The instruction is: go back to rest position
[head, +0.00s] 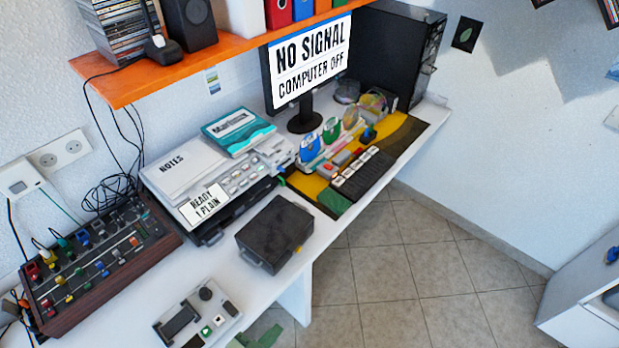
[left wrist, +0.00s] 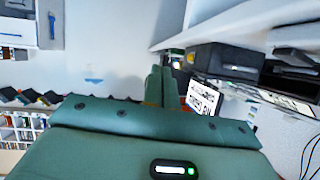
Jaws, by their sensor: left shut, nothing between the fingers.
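My left gripper (head: 262,338) shows only as a small green part at the bottom edge of the head view, below the front edge of the desk and apart from the things on it. In the left wrist view my green gripper (left wrist: 164,88) fills the lower middle, its fingers together and nothing seen between them. My right gripper is in neither view.
The white desk (head: 318,235) holds a printer (head: 205,185), a black case (head: 275,235), a grey device (head: 197,318) and a knob panel (head: 95,255). An orange shelf (head: 190,70) hangs above. Tiled floor (head: 400,270) is clear to the right.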

